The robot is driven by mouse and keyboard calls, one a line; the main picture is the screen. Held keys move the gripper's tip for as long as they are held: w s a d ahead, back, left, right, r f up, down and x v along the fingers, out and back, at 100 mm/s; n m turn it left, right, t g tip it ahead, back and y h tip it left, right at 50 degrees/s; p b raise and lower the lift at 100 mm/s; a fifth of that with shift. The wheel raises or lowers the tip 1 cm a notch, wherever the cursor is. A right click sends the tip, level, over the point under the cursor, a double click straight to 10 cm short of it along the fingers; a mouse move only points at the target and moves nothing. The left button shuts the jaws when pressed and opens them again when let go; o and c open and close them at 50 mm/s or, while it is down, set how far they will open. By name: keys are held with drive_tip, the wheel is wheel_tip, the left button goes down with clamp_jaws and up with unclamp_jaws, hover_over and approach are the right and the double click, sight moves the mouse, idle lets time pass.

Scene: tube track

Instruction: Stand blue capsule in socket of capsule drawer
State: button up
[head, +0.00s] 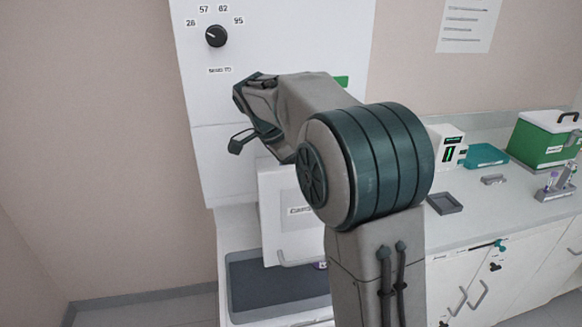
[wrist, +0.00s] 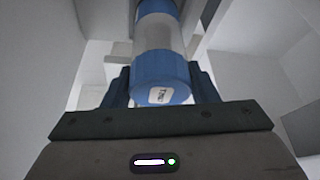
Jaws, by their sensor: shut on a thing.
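The blue capsule (wrist: 160,65) has blue ends and a clear middle band; its near blue end carries a small printed label. My gripper (wrist: 162,84) is shut on it near this end, and its far end runs up out of the wrist view's top. The white capsule drawer (head: 283,188) shows in the head view by its front, with a label that begins "CAPS" and a bar handle. My arm covers its right part. Its socket cannot be made out. In the head view my arm hides the capsule and most of my gripper.
The tall white cabinet (head: 190,85) bears a black dial (head: 216,36) with numbers. A dark grey mat (head: 250,290) lies below the drawer. On the right counter (head: 490,215) are a small grey tray (head: 444,204), a teal tray (head: 485,155), a green-and-white box (head: 540,140) and a tube rack (head: 556,190).

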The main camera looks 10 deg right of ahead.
drive_tip(key=shift+f, duration=0.1)
drive_tip(key=o, duration=1.1)
drive_tip(key=shift+o, duration=0.2)
drive_tip(key=v, duration=1.3)
drive_tip(key=shift+r, duration=0.35)
